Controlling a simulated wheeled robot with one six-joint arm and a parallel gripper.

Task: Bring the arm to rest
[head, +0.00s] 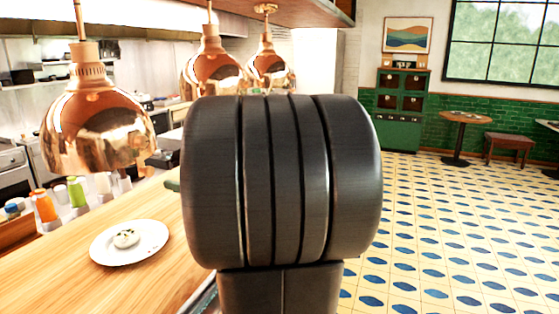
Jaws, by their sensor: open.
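A thick dark grey link of my own arm (283,180) fills the middle of the head view, upright and close to the camera. My gripper does not show; it is out of view or hidden behind this link. The link stands at the right edge of the wooden counter (60,277) and hides part of that edge.
A white plate (105,252) with a small pale round item (126,238) is on the counter. Copper lamps (97,125) hang above it. Bottles (44,205) stand at the left. The tiled floor (460,235) at right is open, with a round table (466,117) and a stool (508,141) farther back.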

